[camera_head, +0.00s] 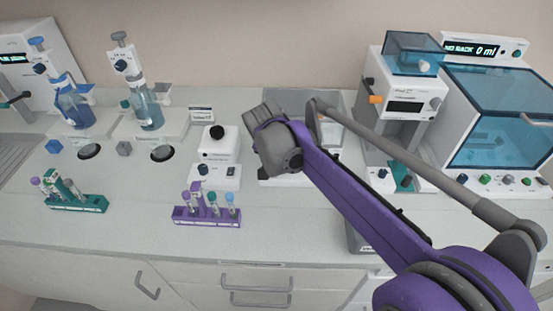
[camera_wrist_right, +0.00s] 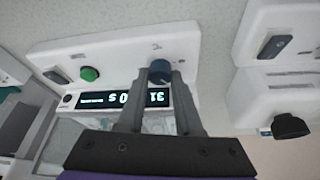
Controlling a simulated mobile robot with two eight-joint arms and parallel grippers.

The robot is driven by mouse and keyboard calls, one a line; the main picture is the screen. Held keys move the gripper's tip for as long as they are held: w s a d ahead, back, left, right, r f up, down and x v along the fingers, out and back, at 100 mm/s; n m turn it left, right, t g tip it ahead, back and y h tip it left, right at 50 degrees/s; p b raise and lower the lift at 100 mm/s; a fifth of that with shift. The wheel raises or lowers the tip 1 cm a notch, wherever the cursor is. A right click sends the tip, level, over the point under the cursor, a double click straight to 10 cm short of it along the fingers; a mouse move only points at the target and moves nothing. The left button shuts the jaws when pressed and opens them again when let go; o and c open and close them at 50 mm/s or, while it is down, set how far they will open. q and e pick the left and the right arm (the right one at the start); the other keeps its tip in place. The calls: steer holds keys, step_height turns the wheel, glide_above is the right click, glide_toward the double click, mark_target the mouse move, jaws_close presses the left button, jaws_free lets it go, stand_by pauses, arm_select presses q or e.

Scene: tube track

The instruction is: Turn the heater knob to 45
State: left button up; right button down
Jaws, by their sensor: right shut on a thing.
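The blue heater knob (camera_wrist_right: 160,71) sits on the front of a white device, the heater (camera_wrist_right: 110,50), in the right wrist view. My right gripper (camera_wrist_right: 160,77) is shut on the knob, one finger on each side. A dark display (camera_wrist_right: 95,100) on the heater appears upside down, with digits that look like 31 at its right end. My fingers cover part of it. In the head view my right arm and gripper (camera_head: 280,150) hide most of the heater, and the knob cannot be seen there. My left gripper is not in view.
A green button (camera_wrist_right: 89,74) is beside the knob on the heater. A white device with a black top (camera_head: 218,145) stands left of my gripper. A purple tube rack (camera_head: 205,217) is at the front. A machine with a blue cover (camera_head: 500,115) stands at right.

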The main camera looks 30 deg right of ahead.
steer(key=m, duration=0.2)
steer(key=m+g+p, duration=0.1)
steer(key=m, duration=0.1)
steer(key=m+g+h, duration=0.1)
steer(key=m, duration=0.1)
steer(key=shift+w+a+r+p, duration=0.1)
steer(key=shift+w+p, duration=0.15)
steer(key=shift+p, duration=0.1)
steer(key=m+g+p, duration=0.1)
steer(key=m+g, duration=0.1)
steer(key=m, duration=0.4)
steer(key=shift+w, duration=0.1)
steer(key=c, duration=0.9)
jaws_free()
steer(key=shift+o, duration=0.2)
steer(key=shift+g, duration=0.3)
steer(key=p+v, duration=0.1)
steer(key=v, duration=0.9)
steer(key=shift+a+r, duration=0.2)
steer(key=shift+r, duration=0.1)
steer(key=shift+f, duration=0.1)
